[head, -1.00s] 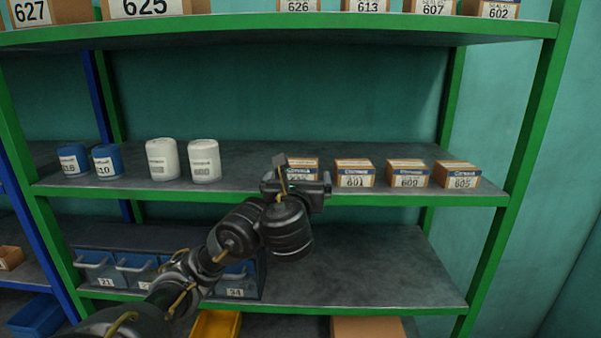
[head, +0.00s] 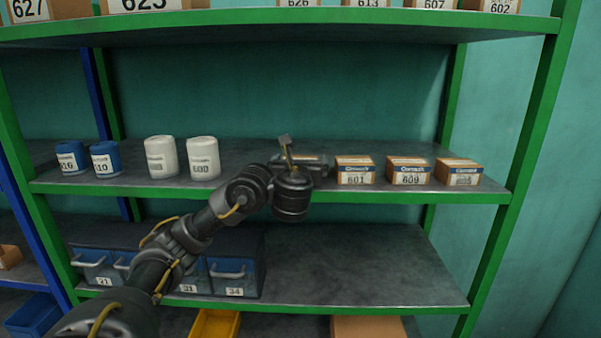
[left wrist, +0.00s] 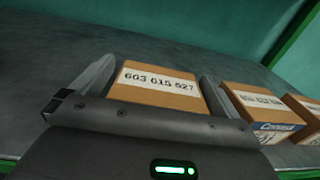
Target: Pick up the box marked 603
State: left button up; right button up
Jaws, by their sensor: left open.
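The brown cardboard box (left wrist: 155,88) with a white label reading "603 615 527" sits on the grey middle shelf in the left wrist view. My left gripper (left wrist: 158,71) is open, with one finger on each side of this box. The near part of the box is hidden behind the gripper body. In the head view my left gripper (head: 308,161) is at the left end of the row of small boxes and hides nearly all of this box. My right gripper is not in view.
To the right on the same shelf stand boxes 601 (head: 355,171), 609 (head: 409,172) and one more (head: 458,173). White canisters (head: 203,158) and blue canisters (head: 106,159) stand to the left. A green-edged shelf (head: 270,27) with more boxes is above.

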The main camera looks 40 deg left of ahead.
pick_arm(q)
jog(key=shift+c, duration=0.8)
jog(key=c, duration=0.9)
jog(key=shift+r, duration=0.1)
